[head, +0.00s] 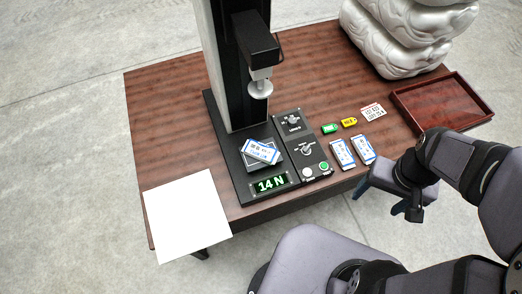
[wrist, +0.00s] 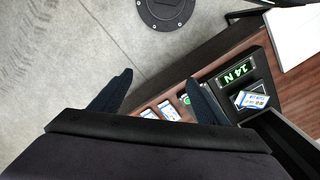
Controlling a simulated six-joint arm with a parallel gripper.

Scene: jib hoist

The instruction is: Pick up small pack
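Two small white-and-blue packs, the left one (head: 342,153) and the right one (head: 362,149), lie side by side near the table's front edge. They also show in the wrist view, partly cut off by my gripper: one pack (wrist: 150,114) and the other (wrist: 168,111). A third white-and-blue pack (head: 261,151) lies tilted on the plate of the test stand; it shows in the wrist view (wrist: 251,99) too. Which one is the small pack I cannot tell. My gripper (head: 378,200) is open and empty, in front of the table edge, apart from the packs; its spread fingers (wrist: 163,92) show.
The stand's press head (head: 260,85) hangs above the plate. A display (head: 271,184) reads 14 N beside a control panel (head: 304,150). Green (head: 329,128) and yellow (head: 349,122) items, a printed card (head: 373,112), a red-brown tray (head: 440,98) and a white sheet (head: 187,215) lie around.

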